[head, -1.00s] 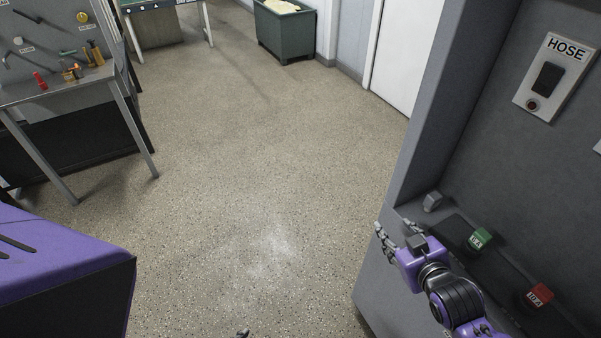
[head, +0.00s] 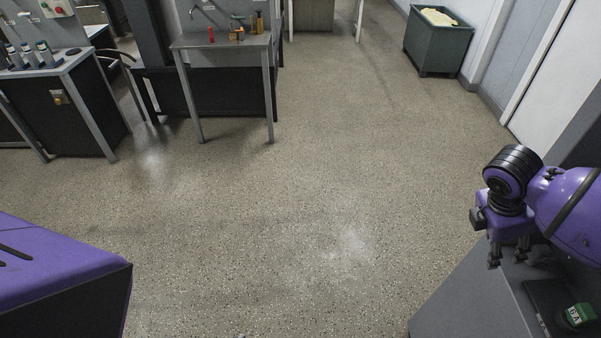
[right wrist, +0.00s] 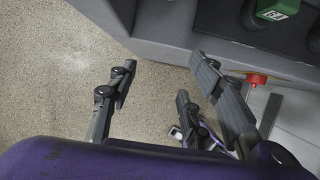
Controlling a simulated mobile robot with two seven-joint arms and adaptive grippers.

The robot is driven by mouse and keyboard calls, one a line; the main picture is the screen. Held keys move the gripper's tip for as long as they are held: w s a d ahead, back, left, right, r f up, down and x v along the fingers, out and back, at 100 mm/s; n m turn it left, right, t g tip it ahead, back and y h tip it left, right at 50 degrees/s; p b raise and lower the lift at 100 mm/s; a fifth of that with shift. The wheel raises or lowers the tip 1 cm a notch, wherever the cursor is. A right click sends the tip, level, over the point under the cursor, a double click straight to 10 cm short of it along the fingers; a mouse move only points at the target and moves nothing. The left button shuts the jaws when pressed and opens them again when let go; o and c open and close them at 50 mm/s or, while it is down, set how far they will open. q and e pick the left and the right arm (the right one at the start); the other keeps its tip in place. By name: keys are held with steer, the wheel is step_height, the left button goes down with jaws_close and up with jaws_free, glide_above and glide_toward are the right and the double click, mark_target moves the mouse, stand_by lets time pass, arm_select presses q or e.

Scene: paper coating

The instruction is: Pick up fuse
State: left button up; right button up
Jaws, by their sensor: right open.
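A green block with a white label (head: 577,315), apparently a fuse, sits on the dark strip of the grey cabinet ledge at the bottom right of the head view. It also shows at the top right of the right wrist view (right wrist: 272,11). My right gripper (head: 508,258) hangs fingers-down near the ledge's edge, up and left of the green block. In the right wrist view my right gripper (right wrist: 162,72) has its fingers spread, with nothing between them. My left gripper is out of view.
The grey cabinet ledge (head: 465,300) borders the floor at the right. A small red knob (right wrist: 257,79) shows beside the fingers in the wrist view. Workbenches (head: 220,41) stand at the back left, a green bin (head: 437,50) at the back right. The floor between is clear.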

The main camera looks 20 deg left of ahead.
mark_target(541, 249)
steer(key=w+d, duration=0.1)
steer(key=d, duration=0.2)
steer(key=w+d, duration=0.1)
steer(key=d, duration=0.2)
steer(key=w+d, duration=0.2)
steer(key=d, duration=0.1)
steer(key=shift+w+d, duration=0.1)
steer(key=shift+d, duration=0.2)
steer(key=x, duration=0.5)
steer(key=shift+w+d, duration=0.2)
steer(key=shift+d, duration=0.25)
jaws_close()
steer(key=shift+r, duration=0.1)
